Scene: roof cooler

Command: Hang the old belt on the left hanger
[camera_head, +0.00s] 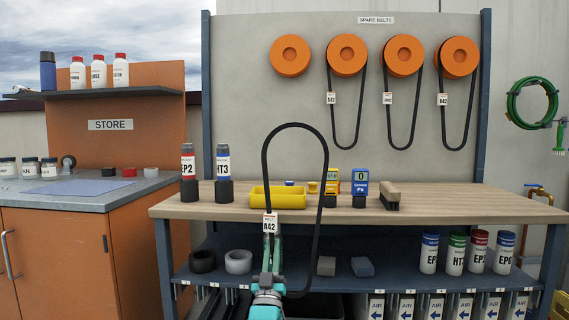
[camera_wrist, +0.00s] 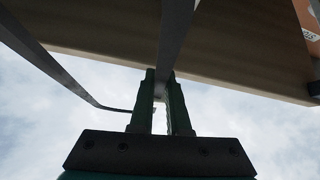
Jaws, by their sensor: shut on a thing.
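A black belt loop (camera_head: 326,162) with a white tag reading A42 (camera_head: 270,226) stands up in front of the workbench. My gripper (camera_head: 271,246) is shut on the belt just below the tag, low in front of the bench's front edge. The rest of the loop arches above my gripper and comes down to its right. In the wrist view, the belt (camera_wrist: 176,42) passes between the jaws of my gripper (camera_wrist: 161,90). The left hanger (camera_head: 290,56) is an orange disc at the upper left of the grey panel and is bare. The belt is apart from it, well below.
Three more orange hangers (camera_head: 347,54) each carry a tagged black belt. The bench top (camera_head: 440,200) holds a yellow tray (camera_head: 278,197), bottles (camera_head: 188,165), small gauges (camera_head: 360,185) and a brush-like block (camera_head: 390,195). The panel below the left hanger is clear.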

